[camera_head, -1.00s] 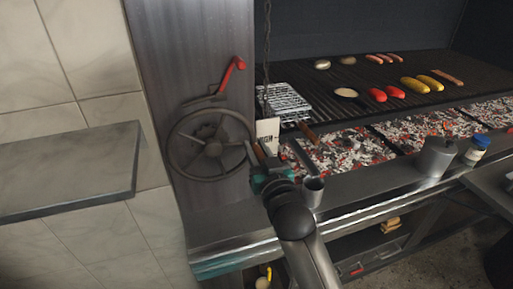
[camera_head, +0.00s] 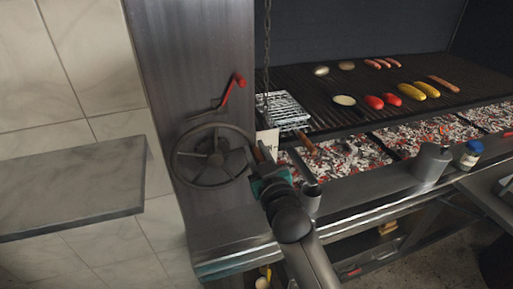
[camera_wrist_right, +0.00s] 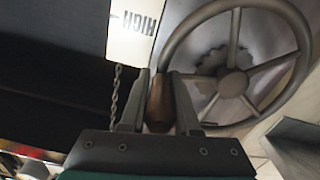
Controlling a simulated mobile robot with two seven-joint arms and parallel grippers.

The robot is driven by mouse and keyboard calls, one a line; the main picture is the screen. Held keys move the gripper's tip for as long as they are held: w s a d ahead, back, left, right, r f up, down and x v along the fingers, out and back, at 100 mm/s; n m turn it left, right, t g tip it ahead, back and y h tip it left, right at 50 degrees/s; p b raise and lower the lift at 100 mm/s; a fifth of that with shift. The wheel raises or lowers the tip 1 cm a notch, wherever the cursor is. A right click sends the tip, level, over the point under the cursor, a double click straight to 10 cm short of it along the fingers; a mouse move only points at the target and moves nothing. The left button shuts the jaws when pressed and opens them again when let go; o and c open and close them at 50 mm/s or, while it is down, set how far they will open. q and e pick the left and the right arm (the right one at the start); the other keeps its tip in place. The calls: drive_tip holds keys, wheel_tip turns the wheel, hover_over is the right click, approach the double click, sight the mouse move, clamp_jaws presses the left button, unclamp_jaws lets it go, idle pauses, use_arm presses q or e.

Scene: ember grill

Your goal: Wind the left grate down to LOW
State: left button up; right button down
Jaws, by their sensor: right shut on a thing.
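The spoked metal handwheel (camera_head: 213,182) is on the steel panel at the left of the grill. It also shows in the right wrist view (camera_wrist_right: 302,60). My right gripper (camera_head: 258,160) is at the wheel's right side. In the right wrist view my right gripper (camera_wrist_right: 160,90) is shut on the brown wooden wheel handle (camera_wrist_right: 158,103). A pale card reading HIGH (camera_wrist_right: 136,30) is beside the wheel. The left part of the grill grate (camera_head: 325,115) lies above glowing coals (camera_head: 350,158); a chain (camera_head: 267,45) hangs over it. My left gripper is not in view.
A red-handled crank (camera_head: 236,88) is above the wheel. A wire basket (camera_head: 285,110) lies at the grate's left. Sausages, peppers and corn (camera_head: 412,91) lie farther right. A stone shelf (camera_head: 75,190) juts out at left.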

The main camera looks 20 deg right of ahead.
drive_tip(key=shift+d+r, duration=0.1)
drive_tip(key=shift+r, duration=0.05)
drive_tip(key=c, duration=0.7)
unclamp_jaws()
drive_tip(key=shift+o, duration=0.2)
drive_tip(key=s, duration=1.5)
drive_tip(key=shift+s, duration=0.1)
